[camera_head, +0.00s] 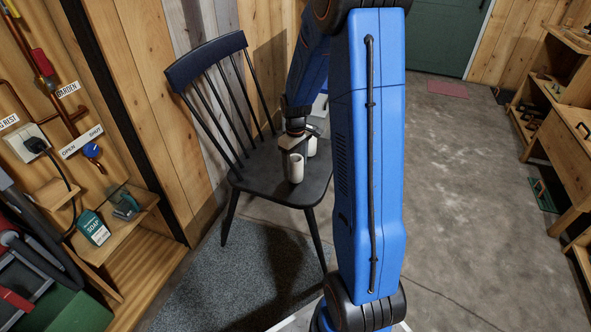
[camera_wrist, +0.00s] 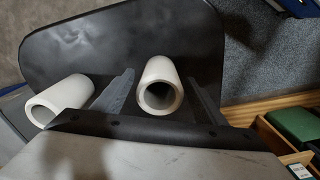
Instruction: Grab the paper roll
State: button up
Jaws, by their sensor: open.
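Two white hollow paper rolls stand on end on the dark seat of a chair (camera_head: 258,183). One paper roll (camera_head: 296,168) shows clearly in the head view; the other (camera_head: 312,147) is partly hidden by my gripper (camera_head: 294,147). In the wrist view, one roll (camera_wrist: 160,88) is between the two fingers of my open gripper (camera_wrist: 160,80), with a gap on both sides. The other roll (camera_wrist: 60,101) is outside the left finger. My gripper holds nothing.
The chair's spindled back (camera_head: 215,100) rises to the left of my gripper. Wooden shelving (camera_head: 560,130) stands at the right. The grey floor between is mostly clear.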

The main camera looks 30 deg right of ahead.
jog(key=shift+f, duration=0.85)
jog(key=c, duration=1.1)
jog(key=shift+r, duration=0.1)
jog(key=shift+c, duration=0.2)
